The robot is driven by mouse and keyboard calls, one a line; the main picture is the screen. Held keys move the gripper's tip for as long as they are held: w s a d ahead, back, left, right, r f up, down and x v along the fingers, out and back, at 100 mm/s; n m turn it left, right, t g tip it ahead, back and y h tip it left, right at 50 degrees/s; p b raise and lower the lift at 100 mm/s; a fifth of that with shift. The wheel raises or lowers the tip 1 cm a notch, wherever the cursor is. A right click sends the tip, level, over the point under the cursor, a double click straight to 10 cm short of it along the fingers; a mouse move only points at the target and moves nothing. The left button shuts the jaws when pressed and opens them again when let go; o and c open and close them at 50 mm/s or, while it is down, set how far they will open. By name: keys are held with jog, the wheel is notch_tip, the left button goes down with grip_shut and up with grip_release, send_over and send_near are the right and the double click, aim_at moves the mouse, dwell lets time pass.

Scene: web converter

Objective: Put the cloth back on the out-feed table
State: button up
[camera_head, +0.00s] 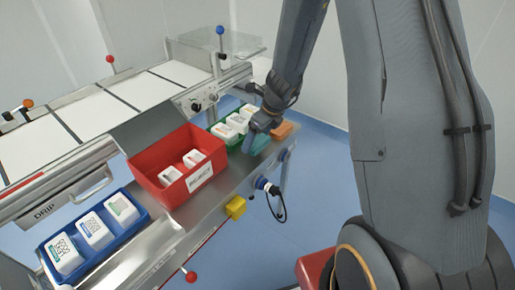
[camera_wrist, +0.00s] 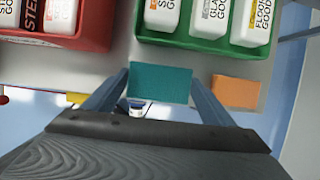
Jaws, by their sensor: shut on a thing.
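The teal cloth (camera_wrist: 160,82) is a flat folded rectangle between my two fingers in the wrist view. My gripper (camera_wrist: 157,92) is shut on it. In the head view my gripper (camera_head: 262,127) points down over the right end of the metal out-feed table (camera_head: 190,215), with the cloth (camera_head: 255,145) partly showing below it. The cloth is in front of the green tray and beside an orange block. I cannot tell whether it touches the table top.
The green tray (camera_wrist: 215,47) with white bottles stands just behind the cloth. The orange block (camera_wrist: 236,93) lies close to its right. A red reject bin (camera_head: 155,183) and a blue tray (camera_head: 60,220) stand further left. A yellow block (camera_head: 235,208) is at the front edge.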

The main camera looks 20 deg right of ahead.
aim_at(259, 142)
jog(key=shift+f+b, duration=0.65)
jog(key=shift+f, duration=1.2)
jog(key=shift+f, duration=0.1)
jog(key=o, duration=1)
jog(key=p+v, duration=0.3)
jog(key=v, duration=0.8)
jog(key=s+r+n+g, duration=0.1)
jog(key=s+r+n, duration=0.1)
jog(key=s+n, duration=0.5)
jog(key=s+a+r+n+g+h, duration=0.1)
jog(key=s+r+n, duration=0.1)
jog(key=s+n, duration=0.5)
jog(key=s+a+r+n+g+h, duration=0.1)
jog(key=s+n, duration=0.6)
jog(key=n, duration=0.7)
jog(key=shift+s+a+r+n, duration=0.1)
jog(key=shift+s+r+n, duration=0.1)
jog(key=shift+r, duration=0.25)
jog(key=shift+s+a+r+n, duration=0.1)
jog(key=shift+a+r+n, duration=0.1)
jog(key=shift+r, duration=0.25)
